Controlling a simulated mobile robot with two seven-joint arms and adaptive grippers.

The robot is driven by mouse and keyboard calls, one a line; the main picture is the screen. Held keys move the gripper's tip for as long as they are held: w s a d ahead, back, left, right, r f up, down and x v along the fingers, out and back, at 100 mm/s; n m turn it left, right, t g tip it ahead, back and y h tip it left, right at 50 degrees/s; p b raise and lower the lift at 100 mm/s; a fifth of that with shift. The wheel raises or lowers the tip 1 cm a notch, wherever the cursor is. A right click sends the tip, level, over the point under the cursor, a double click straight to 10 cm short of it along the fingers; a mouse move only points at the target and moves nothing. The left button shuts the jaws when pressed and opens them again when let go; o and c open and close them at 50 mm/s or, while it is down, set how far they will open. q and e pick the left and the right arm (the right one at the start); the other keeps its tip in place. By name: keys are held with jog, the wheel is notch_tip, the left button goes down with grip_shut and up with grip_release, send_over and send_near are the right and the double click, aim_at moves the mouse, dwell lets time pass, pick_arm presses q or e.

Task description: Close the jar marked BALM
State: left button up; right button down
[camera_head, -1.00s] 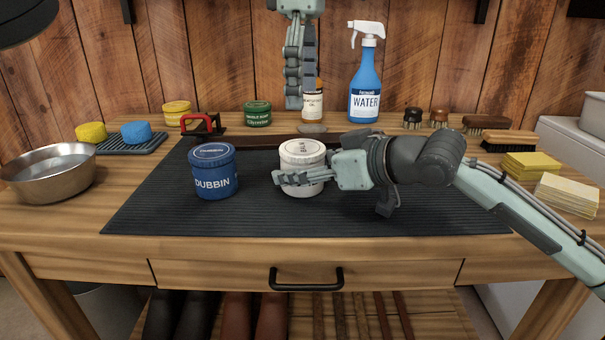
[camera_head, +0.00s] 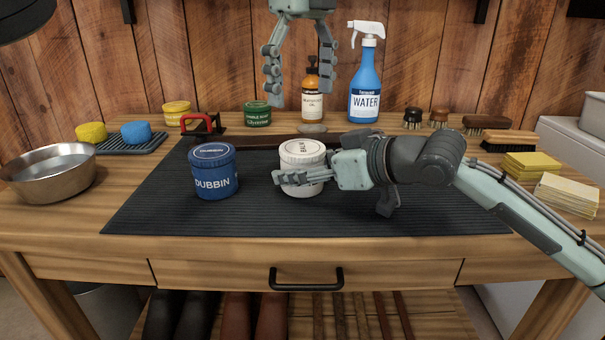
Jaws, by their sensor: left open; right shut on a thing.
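A white jar (camera_head: 301,186) stands upright on the dark mat, with a white lid (camera_head: 302,148) on its top. Printing shows on the lid, too small to read; how tightly the lid sits I cannot tell. My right gripper (camera_head: 284,180) is shut on the white jar's body from the right and covers much of its front, so no BALM label can be read. My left gripper (camera_head: 299,96) hangs higher in the picture than the jar, fingers pointing down and spread apart, empty and clear of the lid.
A blue DUBBIN jar (camera_head: 214,177) with a lid stands left of the white jar on the mat (camera_head: 260,219). Behind are an amber bottle (camera_head: 312,104), a blue WATER spray bottle (camera_head: 365,96) and a green tin (camera_head: 257,116). A metal bowl (camera_head: 50,182) stands at left.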

aim_at(302, 147)
pick_arm(q)
jog(key=n, duration=0.4)
jog(key=shift+f, duration=4)
